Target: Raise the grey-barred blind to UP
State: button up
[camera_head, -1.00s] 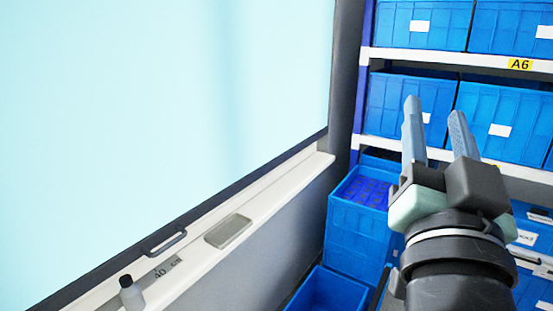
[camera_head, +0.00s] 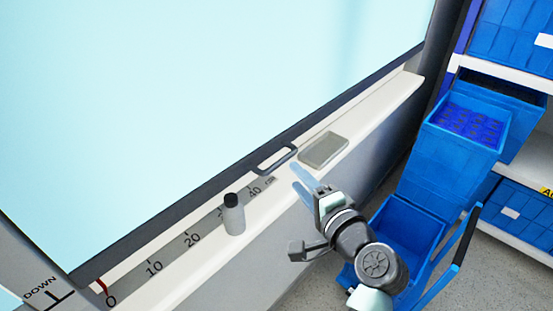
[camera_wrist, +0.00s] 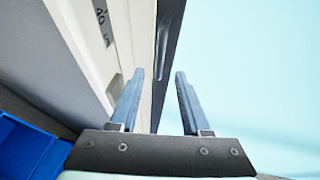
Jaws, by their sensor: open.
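The pale blue blind (camera_head: 220,100) covers the window, with a dark grey bar (camera_head: 190,208) along its lower edge. A grey loop handle (camera_head: 275,158) sticks out from the bar. The bar's left end is near the 0 of a scale, close to a "DOWN" mark (camera_head: 40,289). My gripper (camera_head: 298,180) is open and empty, just right of and below the handle, apart from it. In the wrist view, the bar (camera_wrist: 171,25) and handle (camera_wrist: 163,48) lie beyond the gap between my open fingers (camera_wrist: 159,75). The UP mark is not in view.
A grey bottle with a black cap (camera_head: 233,215) stands on the white sill (camera_head: 375,110), left of my gripper. A flat grey tray (camera_head: 324,150) lies right of the handle. Blue bins (camera_head: 465,125) and shelves stand at the right.

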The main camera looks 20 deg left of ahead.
aim_at(283, 163)
jog(key=x, duration=0.8)
jog(key=shift+w+a+f, duration=0.1)
jog(key=shift+a, duration=0.1)
grip_shut()
dwell(1.1)
